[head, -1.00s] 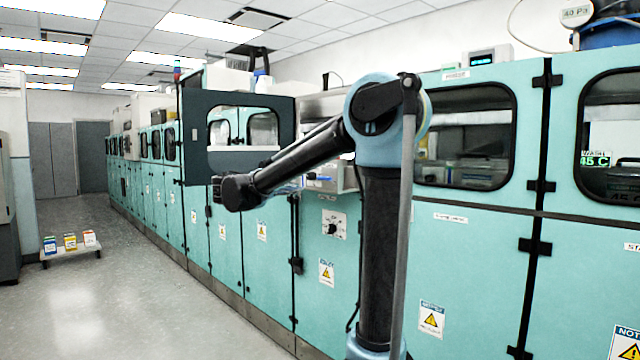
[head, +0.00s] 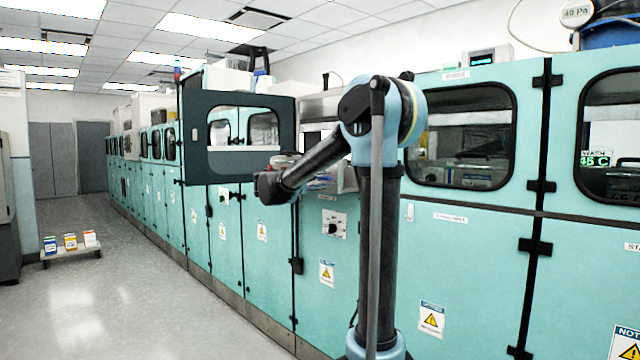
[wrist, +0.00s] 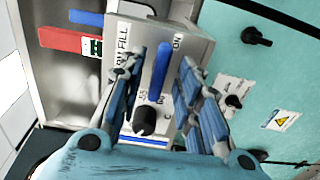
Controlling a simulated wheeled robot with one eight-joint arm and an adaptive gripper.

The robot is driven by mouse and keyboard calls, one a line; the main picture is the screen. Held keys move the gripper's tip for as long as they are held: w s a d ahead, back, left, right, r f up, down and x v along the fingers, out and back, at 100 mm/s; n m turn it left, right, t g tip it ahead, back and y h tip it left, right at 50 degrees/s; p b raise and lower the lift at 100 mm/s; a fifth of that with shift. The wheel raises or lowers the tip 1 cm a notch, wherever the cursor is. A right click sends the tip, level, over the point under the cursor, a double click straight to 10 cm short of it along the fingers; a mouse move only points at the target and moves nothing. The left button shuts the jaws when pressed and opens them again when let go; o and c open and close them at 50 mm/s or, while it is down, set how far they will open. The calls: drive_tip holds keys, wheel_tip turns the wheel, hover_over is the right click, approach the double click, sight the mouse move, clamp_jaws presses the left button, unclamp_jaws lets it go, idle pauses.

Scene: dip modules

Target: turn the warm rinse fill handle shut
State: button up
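In the wrist view a long blue handle (wrist: 160,65) stands out from a grey panel (wrist: 200,55). The lettering beside it is partly cut off; "FILL" reads on its left and "ON" on its right. My gripper (wrist: 161,68) is open, with one finger on each side of the blue handle and a visible gap on both sides. A black knob or spout (wrist: 144,120) shows below the handle, between the fingers. In the head view my forearm reaches toward the machine front; the handle and fingers cannot be made out there.
A red bar (wrist: 70,40) and another blue bar (wrist: 87,17) lie left of the panel. Black knobs (wrist: 256,36) sit on the teal doors to the right. In the head view a dark-framed window hood (head: 238,168) stands close by my forearm.

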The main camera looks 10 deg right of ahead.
drive_tip(key=shift+w+d, duration=0.1)
drive_tip(key=shift+d, duration=0.05)
clamp_jaws()
idle(0.4)
drive_tip(key=shift+f+m, duration=0.1)
drive_tip(key=shift+m, duration=8.9)
